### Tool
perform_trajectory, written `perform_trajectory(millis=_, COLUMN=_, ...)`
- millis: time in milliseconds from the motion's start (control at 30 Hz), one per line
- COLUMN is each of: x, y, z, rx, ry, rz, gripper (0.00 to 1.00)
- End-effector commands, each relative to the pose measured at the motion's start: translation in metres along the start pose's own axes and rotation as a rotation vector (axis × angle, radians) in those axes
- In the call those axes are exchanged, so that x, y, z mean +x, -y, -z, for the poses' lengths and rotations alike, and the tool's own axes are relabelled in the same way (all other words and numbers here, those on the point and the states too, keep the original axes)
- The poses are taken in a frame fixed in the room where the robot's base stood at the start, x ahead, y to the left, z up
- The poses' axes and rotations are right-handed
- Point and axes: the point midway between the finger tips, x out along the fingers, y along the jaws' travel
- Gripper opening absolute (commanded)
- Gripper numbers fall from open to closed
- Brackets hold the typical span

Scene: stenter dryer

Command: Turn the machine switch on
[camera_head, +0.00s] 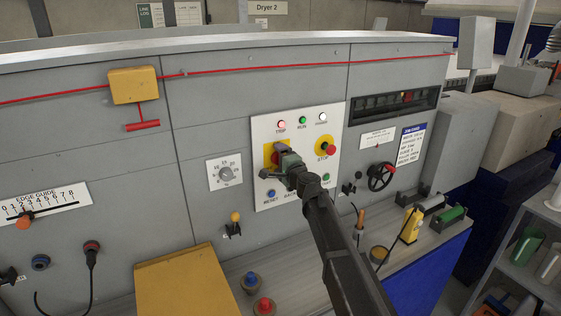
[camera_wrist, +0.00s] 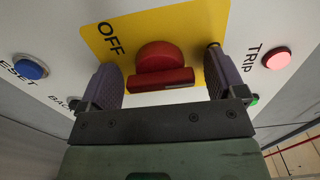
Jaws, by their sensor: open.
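The machine switch is a red rotary knob (camera_wrist: 159,56) with a red bar handle (camera_wrist: 160,80) on a yellow plate (camera_wrist: 102,37) marked OFF. In the wrist view the bar lies crosswise between my two fingers. My gripper (camera_wrist: 161,84) is open, with one finger on each side of the bar and a small gap at both ends. In the head view my gripper (camera_head: 275,160) is at the white control panel (camera_head: 264,130), in front of the yellow plate (camera_head: 283,146), and mostly hides the knob.
The panel also carries a lit red TRIP lamp (camera_head: 282,124), a green RUN lamp (camera_head: 302,120), a red STOP button (camera_head: 331,150) and a blue RESET button (camera_head: 271,193). A black handwheel (camera_head: 381,177) is to the right. A yellow box (camera_head: 185,280) stands below left.

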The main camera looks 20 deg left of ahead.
Motion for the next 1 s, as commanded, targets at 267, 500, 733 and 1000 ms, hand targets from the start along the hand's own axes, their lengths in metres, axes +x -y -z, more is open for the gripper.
perform_trajectory(millis=267, x=-0.016, y=0.000, z=-0.001, rx=-0.001, ry=0.000, rz=0.000, gripper=0.89)
perform_trajectory(millis=500, x=-0.074, y=0.000, z=-0.001, rx=0.000, ry=-0.001, rz=0.000, gripper=0.89)
perform_trajectory(millis=733, x=-0.109, y=0.000, z=0.000, rx=0.000, ry=0.000, rz=0.000, gripper=0.89)
perform_trajectory(millis=1000, x=-0.108, y=0.000, z=0.000, rx=0.000, ry=0.000, rz=0.000, gripper=0.89)
